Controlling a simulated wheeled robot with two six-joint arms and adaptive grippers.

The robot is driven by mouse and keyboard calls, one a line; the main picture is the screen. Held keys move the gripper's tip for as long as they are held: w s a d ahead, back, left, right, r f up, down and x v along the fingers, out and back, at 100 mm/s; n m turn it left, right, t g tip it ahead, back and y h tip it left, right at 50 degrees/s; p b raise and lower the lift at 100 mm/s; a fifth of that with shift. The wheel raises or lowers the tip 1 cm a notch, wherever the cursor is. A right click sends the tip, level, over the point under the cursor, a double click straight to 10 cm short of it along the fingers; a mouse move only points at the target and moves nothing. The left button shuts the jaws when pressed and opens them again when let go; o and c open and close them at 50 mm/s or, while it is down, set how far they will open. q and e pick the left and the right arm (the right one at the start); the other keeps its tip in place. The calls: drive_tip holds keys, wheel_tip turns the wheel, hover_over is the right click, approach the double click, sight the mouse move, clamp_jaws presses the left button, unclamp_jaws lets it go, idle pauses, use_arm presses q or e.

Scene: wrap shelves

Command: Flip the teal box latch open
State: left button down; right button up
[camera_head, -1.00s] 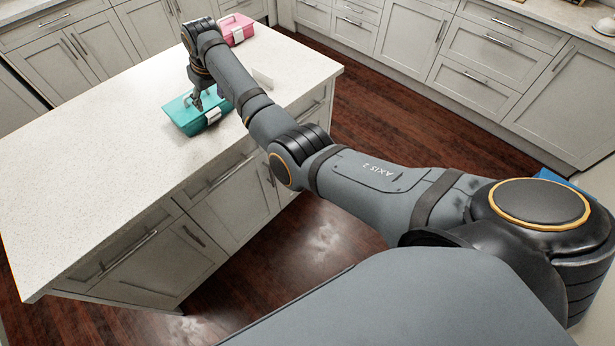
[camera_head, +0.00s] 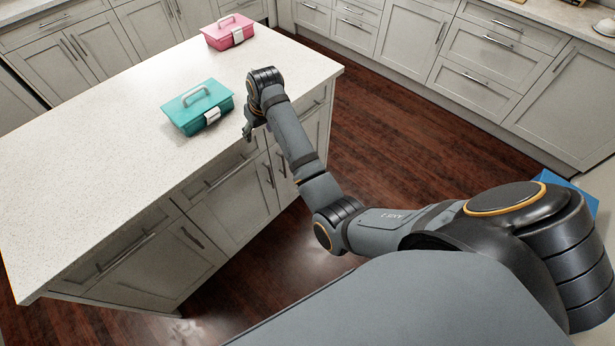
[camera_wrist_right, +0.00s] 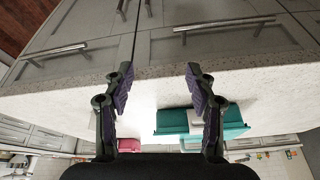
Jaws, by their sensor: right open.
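The teal box (camera_head: 198,106) stands shut on the white counter of the island, with a grey handle on its lid. Its white latch (camera_head: 212,114) is on the side facing the island's near edge; I cannot tell whether it is flipped. My right gripper (camera_head: 247,133) is at the counter's near edge, to the right of the box and apart from it. In the right wrist view, the gripper (camera_wrist_right: 160,85) is open and empty, and the teal box (camera_wrist_right: 236,119) and its latch (camera_wrist_right: 196,118) show partly behind the right finger. My left gripper is out of view.
A pink box (camera_head: 229,32) stands farther back on the island counter (camera_head: 90,140); it also shows in the right wrist view (camera_wrist_right: 130,138). The counter left of the teal box is clear. Drawers with bar handles line the island's near side.

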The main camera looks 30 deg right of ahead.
drive_tip(key=s+d+f, duration=0.3)
drive_tip(key=s+f, duration=0.1)
drive_tip(key=s, duration=0.4)
drive_tip(key=s+d+f+m+h, duration=0.1)
drive_tip(key=s+d+f, duration=0.3)
drive_tip(key=s, duration=0.3)
drive_tip(key=shift+s+f, duration=0.4)
drive_tip(key=shift+f, duration=0.1)
drive_tip(key=shift+d, duration=0.1)
drive_tip(key=s+d+f+g, duration=0.1)
drive_tip(key=s+f, duration=0.3)
drive_tip(key=f, duration=0.5)
drive_tip(key=s+d+f, duration=0.1)
drive_tip(key=s+f, duration=0.3)
drive_tip(key=f, duration=0.5)
drive_tip(key=s+f+g, duration=0.1)
drive_tip(key=s+f, duration=0.3)
drive_tip(key=f, duration=0.5)
drive_tip(key=s+d+f, duration=0.1)
drive_tip(key=s+f, duration=0.3)
drive_tip(key=s, duration=0.3)
drive_tip(key=s+d+f, duration=0.1)
drive_tip(key=s+f, duration=0.3)
drive_tip(key=s, duration=0.4)
drive_tip(key=s+d+f+g, duration=0.1)
drive_tip(key=s+f, duration=0.3)
drive_tip(key=s, duration=0.4)
drive_tip(key=shift+s+d+h, duration=0.15)
drive_tip(key=shift+d+h, duration=0.1)
drive_tip(key=shift+h, duration=0.05)
